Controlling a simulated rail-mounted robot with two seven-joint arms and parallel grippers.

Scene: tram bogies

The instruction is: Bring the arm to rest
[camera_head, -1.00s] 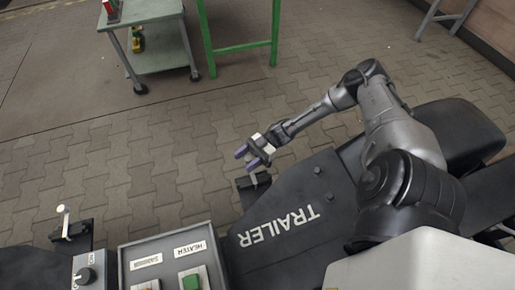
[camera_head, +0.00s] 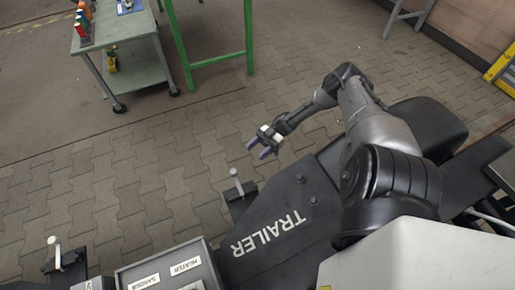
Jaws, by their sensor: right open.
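My right arm comes in from the right, bent at the elbow. My right gripper (camera_head: 259,148) has purple fingertips set apart, open and empty. It hangs in front of the paved floor, above and beyond the black panel lettered TRAILER (camera_head: 270,232). No object is between its fingers. My left gripper is not in view.
A lever (camera_head: 235,182) stands at the panel's left edge, and another (camera_head: 56,252) at lower left. A grey labelled control box (camera_head: 165,272) is at the bottom. A green-grey trolley (camera_head: 130,58) and a green frame (camera_head: 212,62) stand beyond. The paved floor between is clear.

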